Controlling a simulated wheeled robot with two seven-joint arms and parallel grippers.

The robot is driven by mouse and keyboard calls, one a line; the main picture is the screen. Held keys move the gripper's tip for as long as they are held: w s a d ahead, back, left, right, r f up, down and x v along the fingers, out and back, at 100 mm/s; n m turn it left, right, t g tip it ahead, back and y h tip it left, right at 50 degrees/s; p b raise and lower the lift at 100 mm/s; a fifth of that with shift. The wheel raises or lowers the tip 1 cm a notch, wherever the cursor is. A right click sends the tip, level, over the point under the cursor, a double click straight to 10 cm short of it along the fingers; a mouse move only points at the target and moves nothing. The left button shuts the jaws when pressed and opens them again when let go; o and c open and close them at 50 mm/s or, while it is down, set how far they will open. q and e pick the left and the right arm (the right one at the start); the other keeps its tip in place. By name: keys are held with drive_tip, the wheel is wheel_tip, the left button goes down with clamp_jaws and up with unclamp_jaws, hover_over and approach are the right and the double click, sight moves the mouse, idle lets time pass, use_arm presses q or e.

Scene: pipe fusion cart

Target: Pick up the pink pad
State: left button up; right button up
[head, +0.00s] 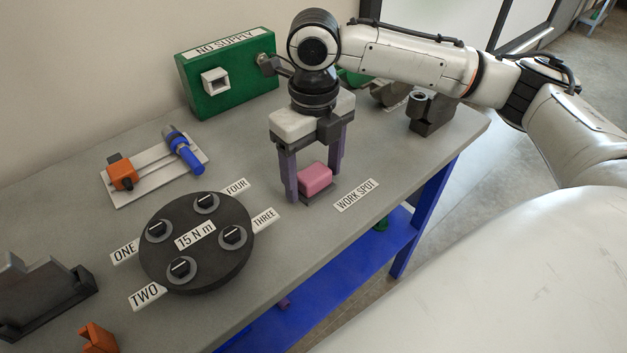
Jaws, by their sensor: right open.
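The pink pad (315,179) is a small rounded block lying on a dark flat base on the grey bench, left of the "WORK SPOT" label (356,195). My right gripper (314,182) comes down from above with its two purple-grey fingers on either side of the pad. The fingers are open and the pad sits low between them. A gap shows on the pad's left side; contact at the right finger cannot be told. My left gripper does not show.
A round black flange (197,258) marked "15 N m" stands to the left. Behind it is a white plate (142,188) with orange and blue parts. A green "NO SUPPLY" box (232,100) stands at the back. A dark metal block (433,115) is at the right.

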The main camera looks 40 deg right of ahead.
sight(313, 172)
drive_tip(key=shift+c, duration=0.2)
drive_tip(key=c, duration=0.9)
wheel_tip(313, 172, up, 10)
drive_tip(key=shift+r+p, duration=0.1)
drive_tip(key=shift+p, duration=0.45)
drive_tip(key=o, duration=0.4)
drive_tip(key=c, duration=0.3)
